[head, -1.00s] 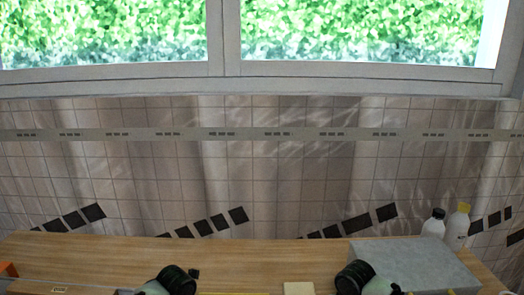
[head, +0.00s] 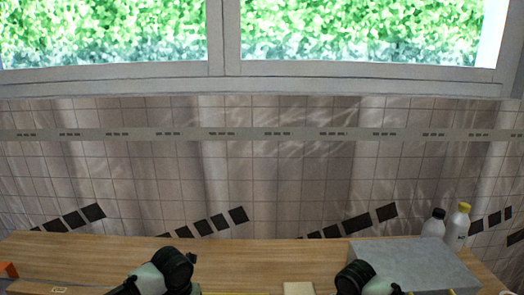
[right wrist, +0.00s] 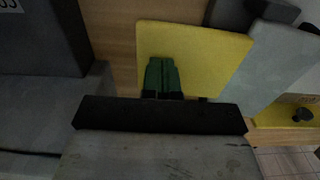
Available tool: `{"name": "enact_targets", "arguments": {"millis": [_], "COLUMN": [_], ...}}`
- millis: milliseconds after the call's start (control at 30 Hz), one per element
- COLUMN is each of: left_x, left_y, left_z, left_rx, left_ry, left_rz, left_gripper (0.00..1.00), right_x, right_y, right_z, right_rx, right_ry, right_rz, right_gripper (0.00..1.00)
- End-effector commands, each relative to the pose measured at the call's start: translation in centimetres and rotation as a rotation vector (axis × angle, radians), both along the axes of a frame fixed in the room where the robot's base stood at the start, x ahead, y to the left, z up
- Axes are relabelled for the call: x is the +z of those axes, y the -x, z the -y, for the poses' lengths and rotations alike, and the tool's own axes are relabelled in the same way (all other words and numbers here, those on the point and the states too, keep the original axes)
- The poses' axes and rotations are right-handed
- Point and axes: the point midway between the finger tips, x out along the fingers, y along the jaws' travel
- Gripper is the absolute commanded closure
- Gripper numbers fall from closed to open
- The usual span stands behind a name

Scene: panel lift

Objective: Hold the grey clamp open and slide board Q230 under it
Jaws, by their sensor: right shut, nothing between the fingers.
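In the right wrist view, my right gripper (right wrist: 162,78) shows as two dark green fingers shut together with nothing between them. They are over or against a yellow plate (right wrist: 205,48); I cannot tell whether they touch it. A grey slab (right wrist: 275,68) with a dark block lies to the right of this plate. I cannot tell which grey part is the clamp. No label reading Q230 is legible. In the head view only parts of my arms show at the bottom edge, and my left gripper is out of view.
A dark grey block (right wrist: 38,38) with a partly cut-off label stands at left. A yellow piece (right wrist: 275,120) with a black knob lies at right. On the wooden worktop (head: 260,255) are a grey box (head: 415,262) and two white bottles (head: 456,226). The middle back is clear.

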Motion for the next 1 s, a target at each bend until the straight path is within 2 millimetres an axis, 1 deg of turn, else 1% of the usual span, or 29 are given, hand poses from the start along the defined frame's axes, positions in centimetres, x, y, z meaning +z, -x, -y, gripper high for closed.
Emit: {"name": "enact_targets", "arguments": {"millis": [67,1000], "left_x": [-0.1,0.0], "left_y": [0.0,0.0], "left_z": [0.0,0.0], "left_rx": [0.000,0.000], "left_ry": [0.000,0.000], "left_rz": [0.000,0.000], "left_gripper": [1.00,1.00], "right_x": [0.1,6.3], "right_y": [0.2,0.0], "right_z": [0.0,0.0], "right_rx": [0.002,0.000], "right_ry": [0.001,-0.001], "right_rz": [-0.008,0.001], "right_gripper": [1.00,1.00]}}
